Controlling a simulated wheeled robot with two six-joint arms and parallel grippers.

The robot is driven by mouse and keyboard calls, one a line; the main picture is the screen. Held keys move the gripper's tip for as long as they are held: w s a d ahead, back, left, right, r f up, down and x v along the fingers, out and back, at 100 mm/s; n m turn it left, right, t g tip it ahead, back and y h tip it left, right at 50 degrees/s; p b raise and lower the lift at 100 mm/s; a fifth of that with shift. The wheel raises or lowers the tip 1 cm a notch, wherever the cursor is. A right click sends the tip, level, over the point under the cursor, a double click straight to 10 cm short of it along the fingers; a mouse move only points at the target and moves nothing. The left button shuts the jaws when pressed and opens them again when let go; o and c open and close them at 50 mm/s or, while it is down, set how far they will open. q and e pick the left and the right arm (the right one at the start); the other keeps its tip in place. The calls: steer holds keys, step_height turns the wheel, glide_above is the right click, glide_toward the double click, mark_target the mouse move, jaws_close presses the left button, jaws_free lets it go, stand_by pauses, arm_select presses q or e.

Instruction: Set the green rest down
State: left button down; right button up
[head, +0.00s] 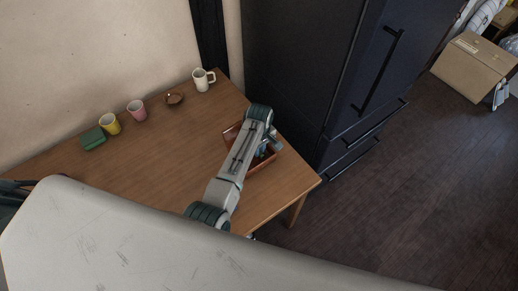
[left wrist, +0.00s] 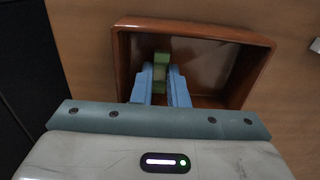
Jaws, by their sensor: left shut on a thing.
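My left gripper (head: 264,149) reaches over the table to the reddish-brown open tray (head: 230,132). In the left wrist view its blue fingers (left wrist: 160,85) are shut on the small green rest (left wrist: 161,62). The rest stands out between the fingertips, inside the outline of the tray (left wrist: 258,70). I cannot tell whether the rest touches the tray floor. In the head view the forearm hides part of the tray, and the rest cannot be made out. My right gripper is not in view.
The wooden table (head: 180,145) has a green block (head: 93,138), a yellow cup (head: 110,124), a pink cup (head: 137,110), a small brown bowl (head: 174,99) and a white pitcher (head: 202,80) along its back. A dark cabinet (head: 300,70) stands at the right. The middle of the table is clear.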

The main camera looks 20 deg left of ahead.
arm_select(q)
steer(key=shift+w+d+f, duration=0.1)
steer(key=shift+d+f, duration=0.05)
steer(key=shift+f, duration=0.3)
steer(key=c, duration=1.7)
jaws_free()
